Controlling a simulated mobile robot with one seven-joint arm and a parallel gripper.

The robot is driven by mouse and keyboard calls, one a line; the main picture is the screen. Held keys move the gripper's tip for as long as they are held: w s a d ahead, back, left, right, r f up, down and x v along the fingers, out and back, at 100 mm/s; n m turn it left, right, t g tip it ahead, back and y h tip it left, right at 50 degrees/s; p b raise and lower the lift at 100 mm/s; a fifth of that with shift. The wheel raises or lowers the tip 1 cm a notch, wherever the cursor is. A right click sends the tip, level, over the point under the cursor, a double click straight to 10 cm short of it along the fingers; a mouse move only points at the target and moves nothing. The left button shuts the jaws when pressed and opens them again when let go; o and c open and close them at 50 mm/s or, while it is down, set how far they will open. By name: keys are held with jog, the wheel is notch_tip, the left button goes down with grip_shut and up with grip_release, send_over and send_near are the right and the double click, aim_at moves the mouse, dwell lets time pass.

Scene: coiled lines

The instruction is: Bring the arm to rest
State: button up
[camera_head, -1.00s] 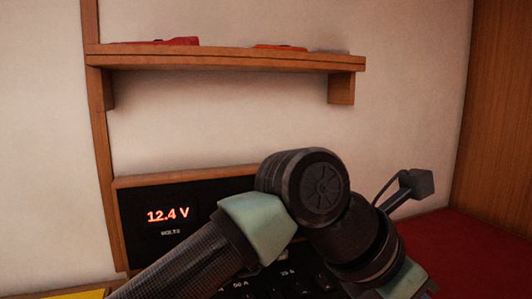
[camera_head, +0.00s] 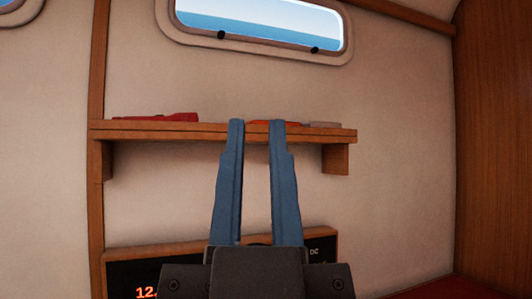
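My gripper (camera_head: 254,124) stands upright in the lower middle of the head view. Its two blue fingers point up and are apart, with pale wall and part of the shelf showing between them. Nothing is held between them. The fingertips overlap the shelf in the picture; how far they are from it I cannot tell. The dark gripper body fills the bottom middle, and the rest of my arm is out of view.
A wooden shelf (camera_head: 225,131) on the wall holds a red item (camera_head: 160,117), an orange item (camera_head: 258,123) and a grey item (camera_head: 323,125). A black panel (camera_head: 125,275) with a lit readout is partly hidden below. A window (camera_head: 262,24) is above.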

jog(key=shift+w+f, duration=0.15)
jog(key=shift+f, duration=0.25)
